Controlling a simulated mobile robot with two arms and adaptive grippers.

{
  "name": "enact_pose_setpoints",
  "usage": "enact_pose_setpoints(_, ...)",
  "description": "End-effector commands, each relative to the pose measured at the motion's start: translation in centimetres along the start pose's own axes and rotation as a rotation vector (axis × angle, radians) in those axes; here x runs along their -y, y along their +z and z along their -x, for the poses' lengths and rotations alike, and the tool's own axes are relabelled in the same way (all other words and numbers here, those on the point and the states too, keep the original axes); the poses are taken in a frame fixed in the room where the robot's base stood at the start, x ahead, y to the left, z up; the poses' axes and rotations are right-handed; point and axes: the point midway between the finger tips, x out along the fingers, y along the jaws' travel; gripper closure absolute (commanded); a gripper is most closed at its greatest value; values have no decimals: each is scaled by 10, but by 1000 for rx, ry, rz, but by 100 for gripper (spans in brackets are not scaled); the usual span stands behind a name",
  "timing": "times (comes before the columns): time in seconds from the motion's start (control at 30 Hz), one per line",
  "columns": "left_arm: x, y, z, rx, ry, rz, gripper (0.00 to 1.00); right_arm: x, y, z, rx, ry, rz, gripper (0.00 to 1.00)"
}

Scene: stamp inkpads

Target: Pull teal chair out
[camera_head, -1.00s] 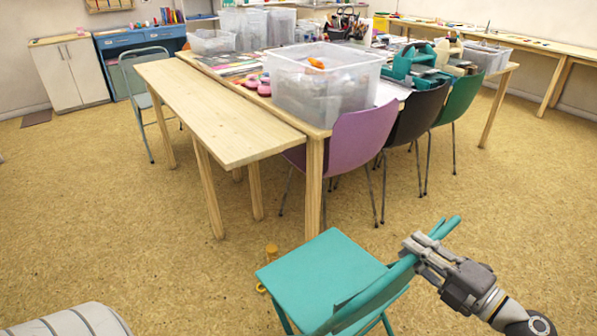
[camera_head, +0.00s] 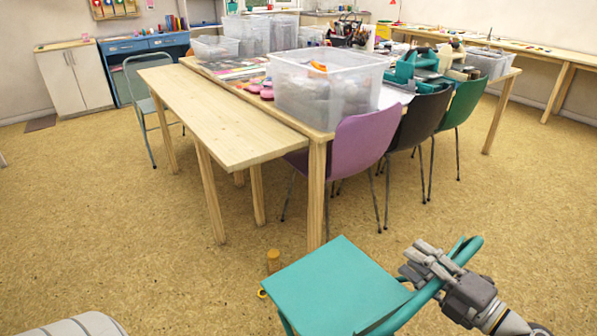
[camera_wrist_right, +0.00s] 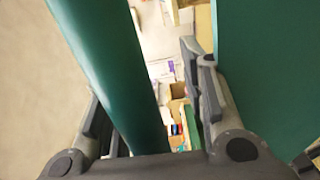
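The teal chair (camera_head: 335,284) stands on the floor at the bottom centre in the head view, with its backrest toward the lower right. My right gripper (camera_head: 430,262) is at the top of the backrest. In the right wrist view a teal tube of the chair (camera_wrist_right: 115,75) runs between the fingers of my right gripper (camera_wrist_right: 150,110). Gaps show on both sides of the tube, so the fingers are around it and apart. Another teal panel fills the right of that view. The chair's lower legs are cut off. My left gripper is out of view.
A wooden table (camera_head: 220,120) stands behind the chair, with a purple chair (camera_head: 355,143), a black chair (camera_head: 418,120) and a green chair (camera_head: 466,105) along its side. A small orange-yellow cylinder (camera_head: 273,261) is on the floor near the seat. The floor to the right is open.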

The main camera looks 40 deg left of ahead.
Motion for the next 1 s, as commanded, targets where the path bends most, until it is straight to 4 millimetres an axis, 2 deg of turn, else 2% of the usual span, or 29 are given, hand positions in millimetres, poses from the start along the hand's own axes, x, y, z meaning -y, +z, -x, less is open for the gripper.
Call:
enact_pose_setpoints(0.67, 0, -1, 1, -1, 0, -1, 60, -5, 2, 3, 2, 5, -1, 54)
enact_pose_setpoints(0.83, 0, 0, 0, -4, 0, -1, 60, -5, 2, 25, 5, 5, -2, 54)
enact_pose_setpoints(1.0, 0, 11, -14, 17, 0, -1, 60, -5, 2, 51, 4, 5, -2, 54)
